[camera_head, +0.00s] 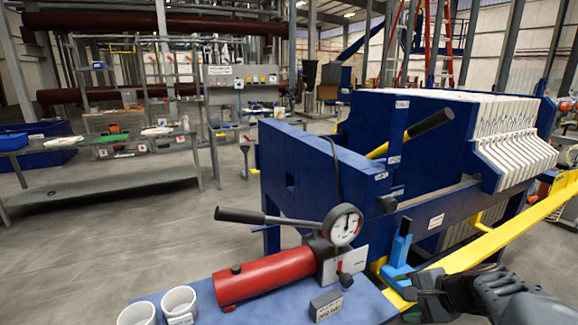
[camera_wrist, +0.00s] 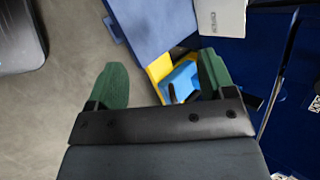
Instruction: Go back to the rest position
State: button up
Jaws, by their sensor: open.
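My gripper (camera_head: 418,288) is at the lower right of the head view, beside the blue filter press (camera_head: 330,165) and just right of a light blue upright part (camera_head: 398,262) with a dark handle. In the wrist view, the green fingers of my gripper (camera_wrist: 162,72) are spread apart. The light blue part (camera_wrist: 182,80) and a piece of yellow rail (camera_wrist: 160,68) show beyond the fingers, near the right one. I see nothing held between the fingers. I cannot tell whether the right finger touches the light blue part.
A red cylinder (camera_head: 265,274) with a gauge (camera_head: 342,224) and black lever lies on a blue bench (camera_head: 365,305) with white cups (camera_head: 180,303). A yellow rail (camera_head: 510,232) runs along the press at right. White plates (camera_head: 515,150) stand behind.

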jog(key=s+a+r+n+g+h+p, duration=0.3)
jog(key=s+a+r+n+h+p, duration=0.2)
jog(key=s+a+n, duration=0.5)
jog(key=shift+a+r+n+h+p, duration=0.4)
jog(key=shift+r+n+p, duration=0.75)
jog(key=shift+n, duration=1.05)
jog(key=shift+f, duration=0.15)
